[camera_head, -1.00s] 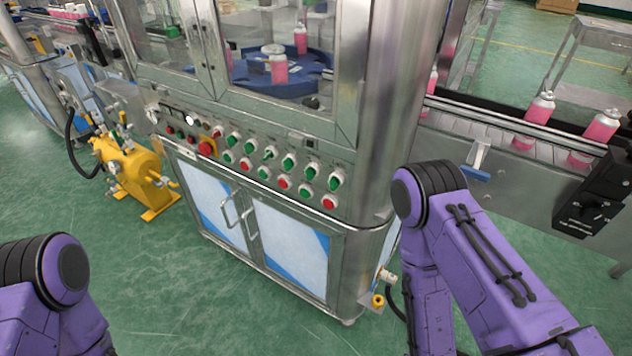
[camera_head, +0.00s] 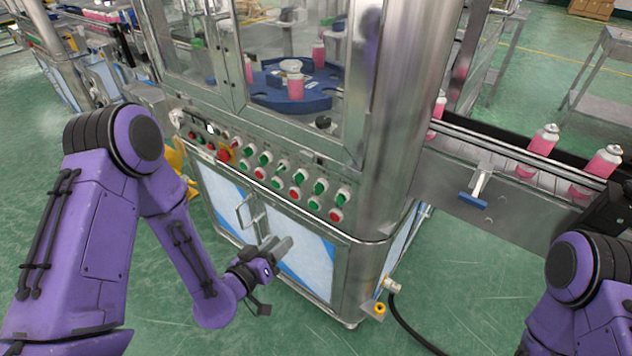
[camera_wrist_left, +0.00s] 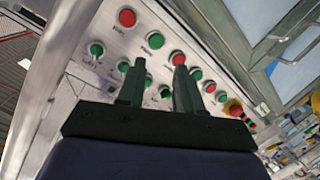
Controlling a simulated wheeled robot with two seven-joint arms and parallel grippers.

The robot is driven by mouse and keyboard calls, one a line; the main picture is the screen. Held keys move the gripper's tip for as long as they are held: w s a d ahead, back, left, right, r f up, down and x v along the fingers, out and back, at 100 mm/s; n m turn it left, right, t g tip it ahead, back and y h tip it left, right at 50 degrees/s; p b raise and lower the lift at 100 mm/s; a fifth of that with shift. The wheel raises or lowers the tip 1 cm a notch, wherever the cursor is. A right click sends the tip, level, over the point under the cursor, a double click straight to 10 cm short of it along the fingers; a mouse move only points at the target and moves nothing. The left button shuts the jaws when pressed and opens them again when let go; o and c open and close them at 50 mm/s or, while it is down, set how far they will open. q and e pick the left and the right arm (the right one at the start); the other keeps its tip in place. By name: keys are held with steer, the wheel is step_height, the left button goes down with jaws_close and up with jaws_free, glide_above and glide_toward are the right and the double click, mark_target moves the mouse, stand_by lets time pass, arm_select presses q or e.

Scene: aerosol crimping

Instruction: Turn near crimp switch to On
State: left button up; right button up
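The crimp machine's sloped control panel carries rows of green rotary switches (camera_head: 320,186) and red and green round buttons (camera_head: 336,215). Their labels are too small to read, so I cannot tell which one is the near crimp switch. My left gripper (camera_head: 277,272) is in front of the cabinet doors, below the panel and apart from it. My right gripper is out of view.
A larger red button (camera_head: 224,155) sits toward the panel's left end. Cabinet door handles (camera_head: 245,212) stick out below. A conveyor (camera_head: 470,150) with pink cans (camera_head: 543,140) runs at the right.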

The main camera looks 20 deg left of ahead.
arm_select(q)
steer(key=m+t+h, duration=0.1)
steer(key=t+h, duration=0.1)
glide_toward(318, 189)
steer(key=p+x, duration=0.3)
steer(key=x, duration=0.4)
steer(key=shift+w+f, duration=0.2)
steer(key=shift+w, duration=0.15)
steer(key=shift+a, duration=0.1)
jaws_close()
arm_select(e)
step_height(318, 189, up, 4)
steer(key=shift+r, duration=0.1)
